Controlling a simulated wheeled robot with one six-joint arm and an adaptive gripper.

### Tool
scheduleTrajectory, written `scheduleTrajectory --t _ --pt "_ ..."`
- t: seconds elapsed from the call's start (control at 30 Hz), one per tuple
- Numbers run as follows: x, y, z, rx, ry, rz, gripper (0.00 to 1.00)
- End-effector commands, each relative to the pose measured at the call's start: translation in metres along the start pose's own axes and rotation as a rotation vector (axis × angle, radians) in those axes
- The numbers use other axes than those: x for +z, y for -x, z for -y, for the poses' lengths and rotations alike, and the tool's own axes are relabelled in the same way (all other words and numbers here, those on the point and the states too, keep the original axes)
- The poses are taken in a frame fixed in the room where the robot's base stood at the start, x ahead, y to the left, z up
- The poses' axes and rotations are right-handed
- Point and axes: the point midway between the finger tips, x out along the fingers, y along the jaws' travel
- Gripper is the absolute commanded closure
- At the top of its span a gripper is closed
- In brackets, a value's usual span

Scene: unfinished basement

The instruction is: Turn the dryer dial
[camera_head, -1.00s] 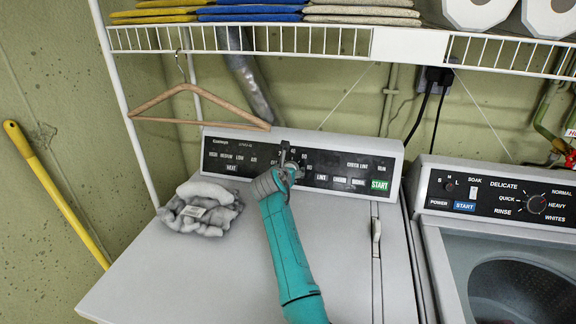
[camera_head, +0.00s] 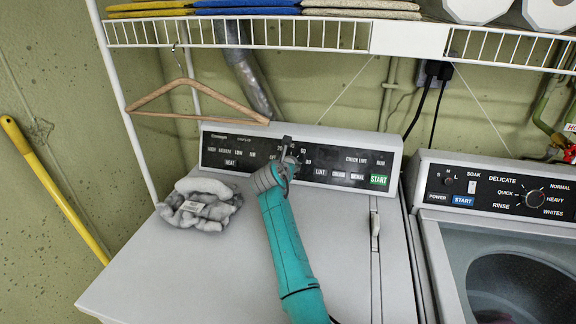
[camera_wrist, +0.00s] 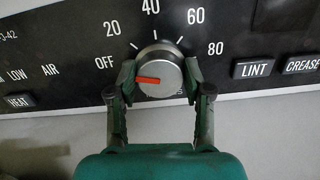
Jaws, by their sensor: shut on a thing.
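The dryer dial (camera_wrist: 157,76) is a round silver knob with a red pointer line in the wrist view. The red line points left, a little below the OFF mark. Numbers 20 to 80 run around it on the dryer's black control panel (camera_wrist: 85,40), which also shows in the head view (camera_head: 222,153). My gripper (camera_wrist: 157,80) is shut on the dial, one finger on its left side and one on its right. In the head view my gripper (camera_head: 286,163) is at the panel's middle and hides the dial.
A grey crumpled cloth (camera_head: 200,205) lies on the dryer top (camera_head: 180,265), left of my arm. A washer (camera_head: 490,185) stands to the right. A wire shelf (camera_head: 290,35) with folded towels runs above, and a wooden hanger (camera_head: 195,100) hangs from it.

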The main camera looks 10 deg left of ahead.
Motion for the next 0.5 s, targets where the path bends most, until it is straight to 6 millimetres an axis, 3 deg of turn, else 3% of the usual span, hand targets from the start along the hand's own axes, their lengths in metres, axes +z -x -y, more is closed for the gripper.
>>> scheduleTrajectory --t 0.5 --pt "0.0007 0.0001 0.0009 -0.027 -0.449 0.001 0.85"
